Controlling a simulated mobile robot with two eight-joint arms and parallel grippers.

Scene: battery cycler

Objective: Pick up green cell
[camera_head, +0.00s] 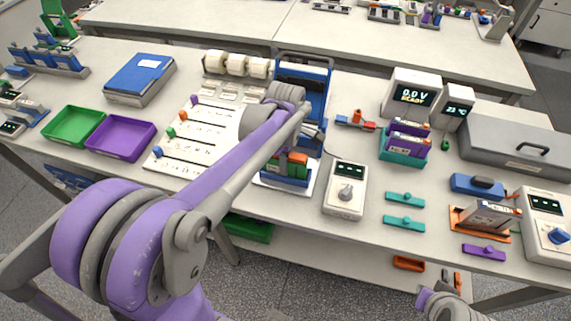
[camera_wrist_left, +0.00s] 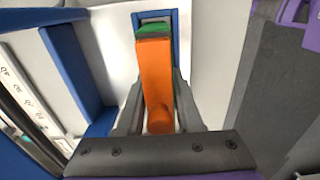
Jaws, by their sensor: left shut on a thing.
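The green cell (camera_wrist_left: 181,100) has a green body with an orange end face, seen close up in the wrist view between the fingers. My left gripper (camera_wrist_left: 158,118) is shut on it, one finger on each side. In the head view my left gripper (camera_head: 303,143) is just above the blue rack, where green and orange parts (camera_head: 298,158) show below it. The gripper and arm hide part of the cell there, so I cannot tell whether it is clear of the rack. My right gripper (camera_head: 442,303) is at the bottom right edge, away from the bench top, its fingers unclear.
A blue stand (camera_head: 302,85) rises just behind the left gripper. A white tester with a knob (camera_head: 345,192) stands to its right. A white marked board (camera_head: 185,145) lies left, beyond it a purple tray (camera_head: 121,138) and a green tray (camera_head: 73,126).

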